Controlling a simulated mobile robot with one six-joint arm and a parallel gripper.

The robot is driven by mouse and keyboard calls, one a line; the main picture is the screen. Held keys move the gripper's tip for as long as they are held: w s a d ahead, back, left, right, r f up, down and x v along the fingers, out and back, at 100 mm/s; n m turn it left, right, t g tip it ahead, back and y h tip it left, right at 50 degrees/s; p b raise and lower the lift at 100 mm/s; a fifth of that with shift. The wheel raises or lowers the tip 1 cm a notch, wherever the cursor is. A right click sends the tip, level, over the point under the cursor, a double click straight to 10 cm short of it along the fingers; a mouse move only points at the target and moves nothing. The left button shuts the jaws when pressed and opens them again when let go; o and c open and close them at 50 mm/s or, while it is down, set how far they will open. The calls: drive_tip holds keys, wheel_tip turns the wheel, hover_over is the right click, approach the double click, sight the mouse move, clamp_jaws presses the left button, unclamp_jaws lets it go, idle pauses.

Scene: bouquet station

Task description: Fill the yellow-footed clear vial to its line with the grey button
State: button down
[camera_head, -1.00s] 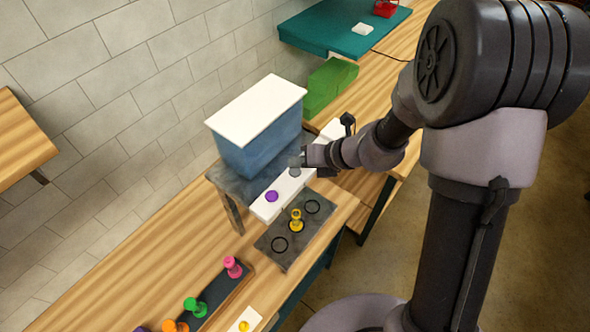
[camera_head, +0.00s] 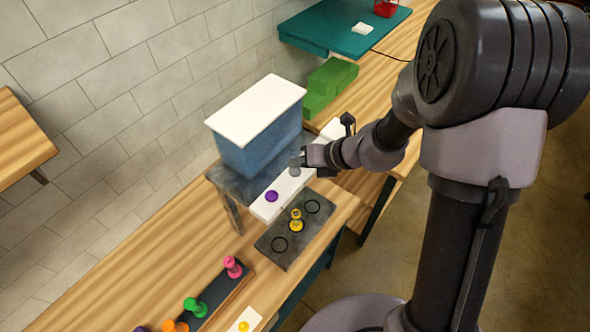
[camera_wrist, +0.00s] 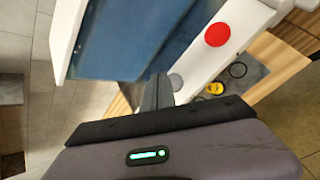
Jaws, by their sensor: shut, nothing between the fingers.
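The yellow-footed vial (camera_head: 296,222) stands upright in the middle ring of a dark mat (camera_head: 272,246). It also shows in the wrist view (camera_wrist: 215,88), where its fill level is too small to read. The grey button (camera_head: 294,171) is on a white panel (camera_head: 262,210) under the tank; it is partly visible in the wrist view (camera_wrist: 175,81). My gripper (camera_head: 297,162) is shut and empty, with its fingertips at the grey button. In the wrist view, the fingers (camera_wrist: 155,94) are beside the button. I cannot tell whether they touch it.
The panel also has a purple button (camera_head: 271,196) and, in the wrist view, a red button (camera_wrist: 217,34). A blue tank (camera_head: 258,145) with a white lid stands above. Pink (camera_head: 233,267), green (camera_head: 194,306) and orange-footed pieces stand on a rack. Green blocks (camera_head: 330,76) lie behind.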

sight(299, 172)
drive_tip(key=shift+f, duration=0.35)
drive_tip(key=shift+f+b, duration=0.6)
drive_tip(key=shift+b, duration=0.2)
idle(0.4)
drive_tip(key=shift+r+p, duration=0.95)
drive_tip(key=shift+r, duration=0.1)
wheel_tip(299, 172, up, 5)
drive_tip(key=p, duration=0.4)
drive_tip(key=shift+p, duration=0.3)
drive_tip(key=shift+w, duration=0.1)
idle(2.2)
